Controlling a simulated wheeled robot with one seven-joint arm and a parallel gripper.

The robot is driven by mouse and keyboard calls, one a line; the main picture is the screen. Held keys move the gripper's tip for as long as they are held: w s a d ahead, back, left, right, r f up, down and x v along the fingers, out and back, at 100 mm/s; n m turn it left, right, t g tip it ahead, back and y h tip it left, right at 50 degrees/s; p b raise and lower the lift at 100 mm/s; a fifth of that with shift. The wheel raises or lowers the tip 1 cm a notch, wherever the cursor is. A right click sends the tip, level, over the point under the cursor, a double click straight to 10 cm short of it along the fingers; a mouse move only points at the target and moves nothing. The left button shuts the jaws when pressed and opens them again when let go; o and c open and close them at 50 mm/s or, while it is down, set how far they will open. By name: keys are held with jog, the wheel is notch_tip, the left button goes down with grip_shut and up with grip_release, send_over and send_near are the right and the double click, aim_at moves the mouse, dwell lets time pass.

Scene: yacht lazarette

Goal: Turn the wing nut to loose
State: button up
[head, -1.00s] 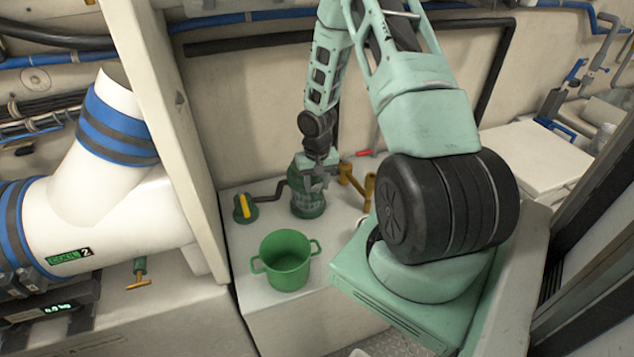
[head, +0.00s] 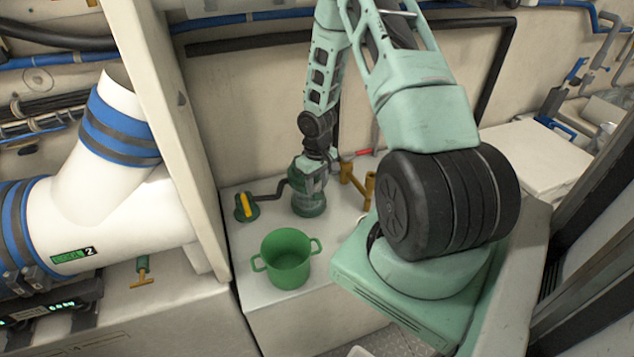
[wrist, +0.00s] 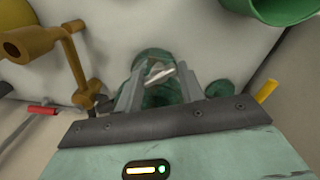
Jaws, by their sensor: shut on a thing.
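The wing nut (wrist: 160,74) shows in the wrist view as a pale metal piece between my two grey fingers, on top of a green, see-through housing (wrist: 158,95). In the head view the housing (head: 309,202) stands upright on a white ledge, and my gripper (head: 308,183) comes down on its top from above. In the wrist view my gripper (wrist: 160,88) is shut on the wing nut. The head view does not show the nut clearly, as my gripper covers it.
A green two-handled bucket (head: 287,258) stands in front of the housing. A green valve with a yellow handle (head: 246,206) is at its left, joined by a dark pipe. Brass pipework (head: 358,182) and a red handle (head: 364,152) are close on its right.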

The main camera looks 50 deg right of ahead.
aim_at(317, 183)
jog(key=shift+d+r, duration=0.1)
jog(key=o, duration=1)
jog(key=shift+c, duration=0.2)
notch_tip(317, 183, up, 17)
jog(key=b, duration=0.1)
jog(key=shift+r, duration=0.2)
jog(key=shift+c, duration=0.3)
